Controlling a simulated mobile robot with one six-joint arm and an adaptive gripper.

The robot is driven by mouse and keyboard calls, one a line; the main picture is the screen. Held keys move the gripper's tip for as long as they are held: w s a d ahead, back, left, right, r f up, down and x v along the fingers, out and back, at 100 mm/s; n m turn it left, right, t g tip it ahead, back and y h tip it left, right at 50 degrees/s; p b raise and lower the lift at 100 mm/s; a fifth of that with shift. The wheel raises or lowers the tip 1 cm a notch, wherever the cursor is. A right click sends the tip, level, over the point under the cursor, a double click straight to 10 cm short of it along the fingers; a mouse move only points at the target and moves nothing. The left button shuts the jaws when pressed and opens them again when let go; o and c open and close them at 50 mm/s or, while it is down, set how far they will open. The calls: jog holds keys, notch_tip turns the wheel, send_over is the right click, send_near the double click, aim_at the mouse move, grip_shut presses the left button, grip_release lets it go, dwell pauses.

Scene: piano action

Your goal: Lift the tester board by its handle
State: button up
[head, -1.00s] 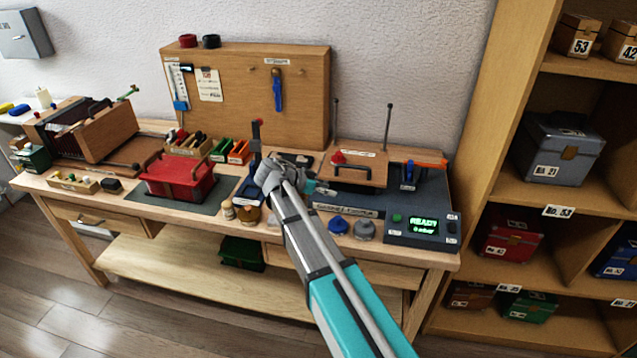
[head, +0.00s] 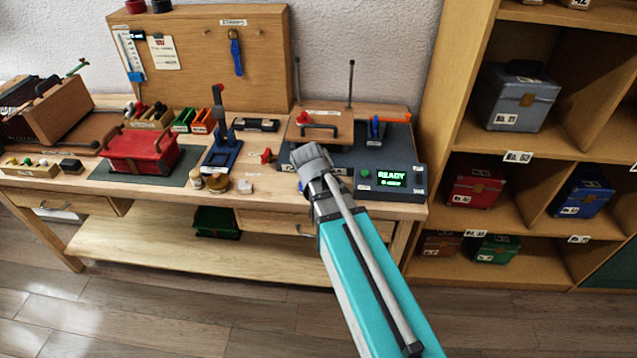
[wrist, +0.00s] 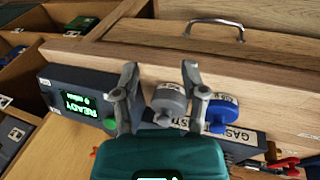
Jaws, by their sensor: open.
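The tester board (head: 336,122) is a light wooden panel with a dark handle (head: 319,130) on top. It lies flat on the dark tester unit at the bench's right end. My gripper's wrist (head: 312,160) is just in front of the board and handle, apart from the handle as far as I can see. In the wrist view my gripper (wrist: 160,78) is open, its two fingers spread and empty above the tester's front edge. A grey knob (wrist: 168,100) and a blue knob (wrist: 219,110) show near the fingers.
The tester's green READY display (head: 391,176) is right of my gripper. A blue clamp stand (head: 222,155) and a red toolbox (head: 141,150) stand to the left. Thin upright rods (head: 350,83) rise behind the board. A drawer handle (wrist: 216,26) shows in the wrist view.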

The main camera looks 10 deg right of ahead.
jog(key=s+n+y, duration=0.3)
jog(key=s, duration=0.3)
jog(key=shift+a+f+n+y, duration=0.15)
jog(key=shift+f+n+y, duration=0.15)
jog(key=shift+f, duration=0.15)
jog(key=shift+s, duration=0.15)
